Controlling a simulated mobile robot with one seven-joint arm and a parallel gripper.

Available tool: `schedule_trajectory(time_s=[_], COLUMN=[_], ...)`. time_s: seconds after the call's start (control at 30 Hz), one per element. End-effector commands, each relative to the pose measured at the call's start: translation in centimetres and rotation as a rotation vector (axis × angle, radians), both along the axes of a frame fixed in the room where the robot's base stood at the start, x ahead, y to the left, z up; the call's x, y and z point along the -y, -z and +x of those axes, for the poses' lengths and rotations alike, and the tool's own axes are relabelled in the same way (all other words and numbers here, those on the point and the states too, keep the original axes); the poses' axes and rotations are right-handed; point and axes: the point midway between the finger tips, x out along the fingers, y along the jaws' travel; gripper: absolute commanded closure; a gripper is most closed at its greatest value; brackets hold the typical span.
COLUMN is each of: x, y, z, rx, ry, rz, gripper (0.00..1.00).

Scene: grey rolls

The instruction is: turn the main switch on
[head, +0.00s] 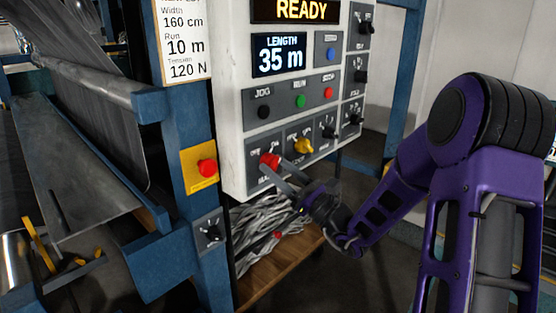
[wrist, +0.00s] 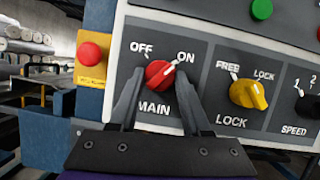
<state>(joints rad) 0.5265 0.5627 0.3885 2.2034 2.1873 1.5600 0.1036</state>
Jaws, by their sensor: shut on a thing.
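The main switch (wrist: 157,75) is a red rotary knob on a grey plate marked OFF at upper left, ON at upper right and MAIN below. Its pale pointer mark is turned to the upper right, towards ON. It also shows at the lower left of the control panel in the head view (head: 269,160). My gripper (wrist: 160,82) has one grey finger on each side of the knob and is shut on it. In the head view my gripper (head: 278,170) reaches the knob from the lower right.
A yellow lock knob (wrist: 249,92) sits right of the main switch, with a black speed knob (wrist: 310,104) beyond it. A red emergency button (head: 207,168) is on the blue post at left. The display (head: 302,11) reads READY.

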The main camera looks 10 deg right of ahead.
Motion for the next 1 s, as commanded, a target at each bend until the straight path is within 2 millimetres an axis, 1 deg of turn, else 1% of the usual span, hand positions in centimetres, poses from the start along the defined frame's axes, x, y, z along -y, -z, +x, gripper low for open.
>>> schedule_trajectory(time_s=[0.3, 0.8, 0.83, 0.9, 1.0], x=[-0.03, -0.06, -0.06, -0.07, -0.07], y=[0.08, 0.15, 0.15, 0.15, 0.11], z=[-0.07, -0.09, -0.09, -0.08, -0.08], rx=[-0.073, -0.085, -0.085, -0.083, -0.083], ry=[0.001, 0.000, 0.000, 0.001, 0.001], rz=[0.079, 0.093, 0.093, 0.093, 0.093], gripper=[1.00, 1.00, 0.50, 0.38, 0.22])
